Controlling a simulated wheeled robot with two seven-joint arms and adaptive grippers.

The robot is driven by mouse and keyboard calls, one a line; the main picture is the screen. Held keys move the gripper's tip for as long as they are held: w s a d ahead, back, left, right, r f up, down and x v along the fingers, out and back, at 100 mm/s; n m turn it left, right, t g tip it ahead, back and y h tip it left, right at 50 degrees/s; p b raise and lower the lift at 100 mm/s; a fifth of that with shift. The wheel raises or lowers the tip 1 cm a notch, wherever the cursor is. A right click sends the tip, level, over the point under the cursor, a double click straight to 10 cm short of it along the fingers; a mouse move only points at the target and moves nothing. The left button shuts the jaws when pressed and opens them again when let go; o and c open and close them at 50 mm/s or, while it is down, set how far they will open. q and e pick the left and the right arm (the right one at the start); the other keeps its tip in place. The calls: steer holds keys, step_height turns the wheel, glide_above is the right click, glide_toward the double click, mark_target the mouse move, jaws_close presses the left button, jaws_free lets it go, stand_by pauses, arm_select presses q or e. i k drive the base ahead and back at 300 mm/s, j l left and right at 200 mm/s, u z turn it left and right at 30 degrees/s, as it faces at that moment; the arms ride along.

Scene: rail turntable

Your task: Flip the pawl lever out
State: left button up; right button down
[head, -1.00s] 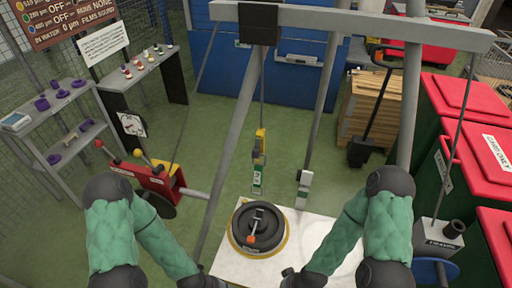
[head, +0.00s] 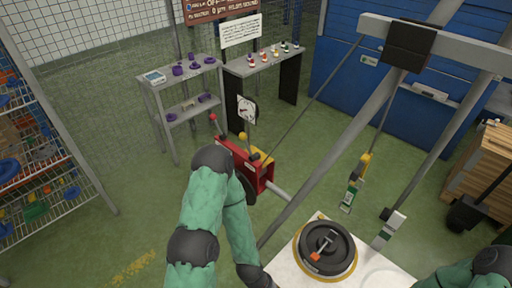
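A red winch unit (head: 232,160) stands on the floor left of centre, partly hidden behind my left arm. A lever with a red knob (head: 213,118) rises at its left, and a yellow knob (head: 243,135) shows close to its top. I cannot tell which of these belongs to the pawl lever. My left arm bends in front of the winch and runs down to the bottom edge; its gripper is out of the frame. My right arm shows only at the bottom right corner, and its gripper is out of view.
A black round weight (head: 325,245) with an orange-tipped handle sits on a white table (head: 290,272). Shelves (head: 180,90) stand behind the winch. Green floor is open at the left.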

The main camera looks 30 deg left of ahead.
mark_target(242, 136)
steer(key=u, duration=1.3)
